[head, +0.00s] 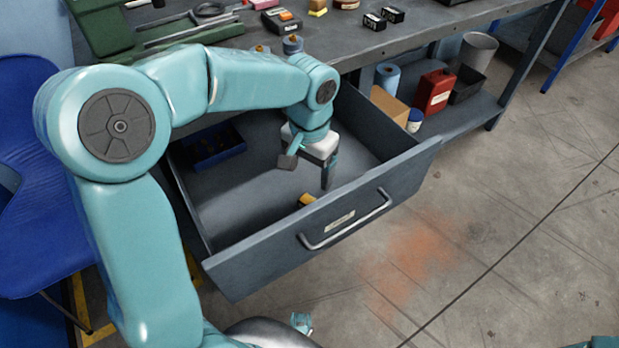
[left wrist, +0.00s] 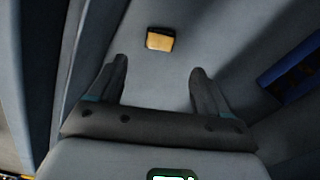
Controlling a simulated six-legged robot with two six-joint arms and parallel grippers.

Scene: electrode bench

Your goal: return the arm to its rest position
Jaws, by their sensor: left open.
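My left arm reaches over the open drawer (head: 265,262) from the left in the head view. My left gripper (head: 318,182) points down inside the drawer, and its jaws are open with nothing between them. In the left wrist view the two fingers (left wrist: 157,80) stand apart. A small yellow-tan block (left wrist: 160,39) lies on the drawer floor beyond the fingertips, apart from them. The block also shows in the head view (head: 307,200), near the drawer's front panel.
A blue tray (head: 207,147) lies at the drawer's left; it also shows in the left wrist view (left wrist: 292,75). The workbench (head: 440,28) stands behind, with a green toolbox (head: 100,30). A red container (head: 433,92) is on the lower shelf. The floor right of the drawer is clear.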

